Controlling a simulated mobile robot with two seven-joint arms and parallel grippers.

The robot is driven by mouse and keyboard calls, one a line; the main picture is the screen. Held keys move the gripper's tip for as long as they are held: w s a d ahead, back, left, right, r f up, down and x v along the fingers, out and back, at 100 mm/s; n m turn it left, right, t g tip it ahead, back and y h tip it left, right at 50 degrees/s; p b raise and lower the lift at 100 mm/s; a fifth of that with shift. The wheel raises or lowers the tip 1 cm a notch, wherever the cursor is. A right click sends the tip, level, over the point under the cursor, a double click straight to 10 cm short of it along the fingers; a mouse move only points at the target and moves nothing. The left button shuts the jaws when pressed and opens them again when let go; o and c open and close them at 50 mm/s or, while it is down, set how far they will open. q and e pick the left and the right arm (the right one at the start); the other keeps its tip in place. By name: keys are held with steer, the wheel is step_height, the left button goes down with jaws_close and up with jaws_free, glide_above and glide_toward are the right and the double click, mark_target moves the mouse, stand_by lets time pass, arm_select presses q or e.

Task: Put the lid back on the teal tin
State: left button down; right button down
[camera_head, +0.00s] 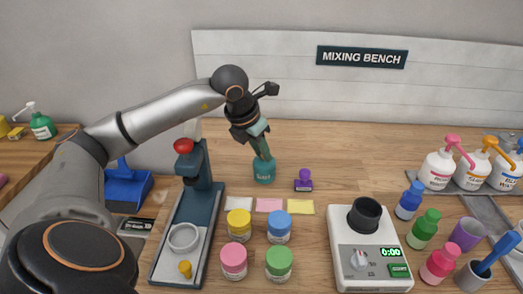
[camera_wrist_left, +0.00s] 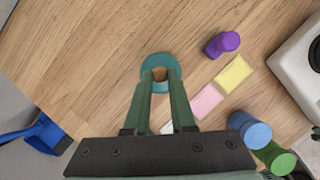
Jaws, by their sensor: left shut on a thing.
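The teal tin (camera_head: 264,173) stands upright on the wooden bench, with a label on its front. My left gripper (camera_head: 264,156) reaches down from above, with its green fingertips at the top of the tin. In the left wrist view, the fingertips (camera_wrist_left: 160,78) are close together on a small tan knob, in the middle of the round teal lid (camera_wrist_left: 158,57). The lid lies over the tin, which it hides in that view. I cannot tell whether the lid is seated or slightly above the rim. My right gripper is not in view.
A purple stamp-like bottle (camera_head: 304,180) stands right of the tin. Coloured cards (camera_head: 269,205) and several lidded jars (camera_head: 239,223) are in front. The bench behind the tin is clear.

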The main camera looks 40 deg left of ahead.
arm_select(q)
steer(key=shift+c, duration=1)
jaws_free()
steer(key=shift+r, duration=0.1)
steer(key=shift+r+p, duration=2.8)
steer(key=shift+r, duration=0.7)
steer(key=shift+c, duration=0.3)
